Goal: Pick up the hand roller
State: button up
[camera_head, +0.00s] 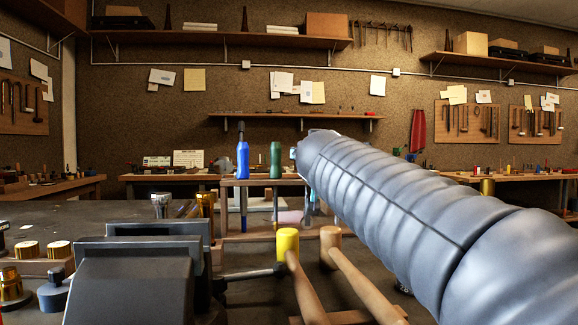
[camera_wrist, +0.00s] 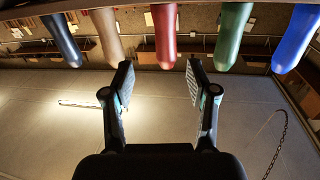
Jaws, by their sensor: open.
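My gripper (camera_wrist: 160,84) is open and empty in the wrist view, its two pads apart. Just beyond the fingertips is a row of handles: dark blue (camera_wrist: 62,40), tan (camera_wrist: 106,36), red (camera_wrist: 165,34), green (camera_wrist: 233,36) and blue (camera_wrist: 297,38). The red handle is in line with the gap between the pads. I cannot tell which handle belongs to the hand roller. In the head view, a blue-handled tool (camera_head: 242,160) and a green-handled tool (camera_head: 275,160) stand upright in a wooden rack (camera_head: 262,182). My arm hides the rack's right part and most of my gripper.
A grey vise (camera_head: 130,270) fills the front left of the bench. Brass parts (camera_head: 58,249) sit at far left.

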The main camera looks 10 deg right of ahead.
jog(key=shift+w+d+p, duration=0.15)
jog(key=shift+w+p, duration=0.8)
jog(key=shift+w, duration=2.4)
grip_shut()
jog(key=shift+r, duration=0.1)
notch_tip(320, 180, up, 18)
jog(key=p, duration=0.3)
jog(key=shift+s+d, duration=0.1)
